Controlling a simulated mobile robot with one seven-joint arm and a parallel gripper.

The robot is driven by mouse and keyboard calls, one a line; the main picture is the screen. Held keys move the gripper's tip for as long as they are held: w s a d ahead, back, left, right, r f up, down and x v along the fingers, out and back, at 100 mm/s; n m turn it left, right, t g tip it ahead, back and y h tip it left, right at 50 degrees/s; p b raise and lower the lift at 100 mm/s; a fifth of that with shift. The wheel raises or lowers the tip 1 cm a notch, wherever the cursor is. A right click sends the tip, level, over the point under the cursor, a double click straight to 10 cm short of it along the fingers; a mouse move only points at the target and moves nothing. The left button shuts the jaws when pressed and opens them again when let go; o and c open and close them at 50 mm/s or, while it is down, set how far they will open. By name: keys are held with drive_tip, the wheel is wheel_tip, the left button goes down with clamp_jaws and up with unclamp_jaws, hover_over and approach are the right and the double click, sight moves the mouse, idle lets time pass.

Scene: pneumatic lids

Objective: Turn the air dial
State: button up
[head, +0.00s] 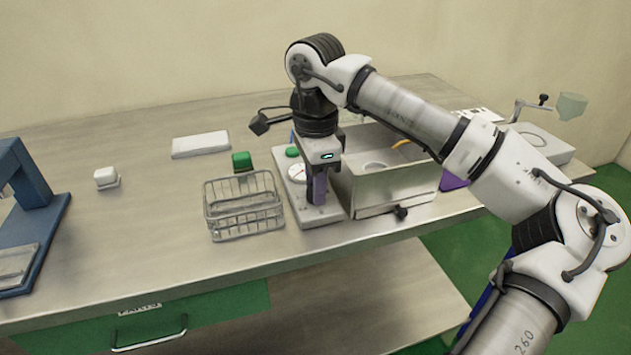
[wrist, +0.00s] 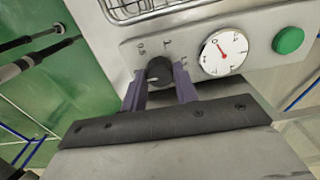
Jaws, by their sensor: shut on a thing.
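The air dial (wrist: 160,72) is a small black knob with a white pointer line on a light metal panel (wrist: 200,81), with marks printed around it. In the wrist view my gripper (wrist: 161,83) has its two purple fingers on either side of the knob, shut on it. In the head view my gripper (head: 317,190) points down at the front part of the panel (head: 324,214) and hides the dial. A round white gauge (wrist: 224,53) with a red needle sits beside the dial. A green button (wrist: 288,40) is beyond the gauge.
A wire basket (head: 243,207) stands just left of the panel. An open metal box (head: 385,185) stands close on its right. A green block (head: 242,161), a white block (head: 106,178) and a flat white slab (head: 200,145) lie farther left.

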idle(0.4)
drive_tip(key=o, duration=1)
drive_tip(key=shift+c, duration=0.2)
drive_tip(key=shift+r, duration=0.15)
wheel_tip(320, 180, up, 14)
drive_tip(key=shift+f, duration=0.2)
